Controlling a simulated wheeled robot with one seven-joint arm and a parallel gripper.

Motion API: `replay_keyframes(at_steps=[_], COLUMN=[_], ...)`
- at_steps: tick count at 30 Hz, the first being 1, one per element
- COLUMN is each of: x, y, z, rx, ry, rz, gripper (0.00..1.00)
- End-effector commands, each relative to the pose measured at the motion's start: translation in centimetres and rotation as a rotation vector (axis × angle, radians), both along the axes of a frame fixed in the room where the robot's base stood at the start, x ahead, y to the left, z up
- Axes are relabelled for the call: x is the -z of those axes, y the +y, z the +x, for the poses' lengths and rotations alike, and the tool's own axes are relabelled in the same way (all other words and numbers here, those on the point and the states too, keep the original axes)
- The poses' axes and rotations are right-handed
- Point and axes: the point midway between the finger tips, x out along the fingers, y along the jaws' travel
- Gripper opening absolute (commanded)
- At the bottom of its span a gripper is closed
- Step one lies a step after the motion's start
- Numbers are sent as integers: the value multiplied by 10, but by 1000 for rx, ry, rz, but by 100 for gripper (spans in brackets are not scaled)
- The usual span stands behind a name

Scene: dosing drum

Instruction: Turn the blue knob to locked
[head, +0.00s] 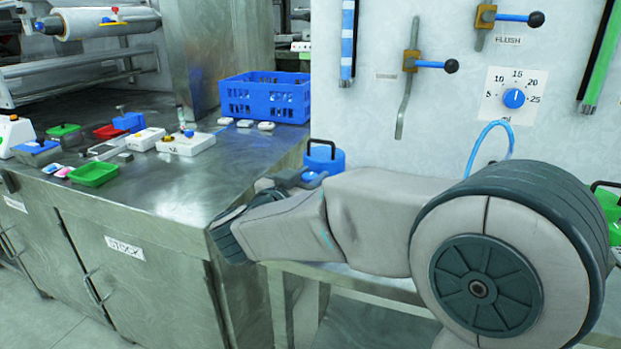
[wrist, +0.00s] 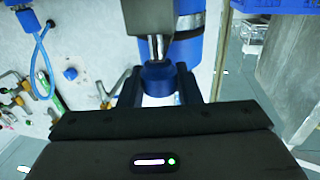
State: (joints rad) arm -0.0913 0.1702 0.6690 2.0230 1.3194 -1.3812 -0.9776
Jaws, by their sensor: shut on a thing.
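In the wrist view, my gripper (wrist: 158,92) has its two dark fingers on either side of a blue knob (wrist: 158,78) and is shut on it. A metal stem in a pale housing (wrist: 150,18) comes down to this knob. A blue drum (wrist: 188,45) with a pale band stands right behind. In the head view, the top of a blue container with a black handle (head: 325,160) shows behind my arm. My gripper and the held knob are hidden there. I see no locked mark, so the knob's setting cannot be told.
Another blue knob (head: 514,98) sits on a numbered wall dial, away from my gripper. Two levers with dark ball ends, one of them a flush lever (head: 535,19), and a blue hose (head: 478,140) are nearby. A steel counter (head: 165,190) holds a blue crate (head: 235,98) and small items.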

Motion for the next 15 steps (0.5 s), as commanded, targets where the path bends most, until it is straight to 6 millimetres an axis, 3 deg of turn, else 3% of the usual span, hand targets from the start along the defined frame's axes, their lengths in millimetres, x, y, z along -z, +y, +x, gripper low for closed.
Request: replay_keyframes(at_steps=[1,3,15], x=[-3,-2,-2], y=[0,0,6], z=[0,0,-9], rx=[0,0,-4], ry=[-6,-6,-2], rz=[0,0,0], gripper=[39,51,51])
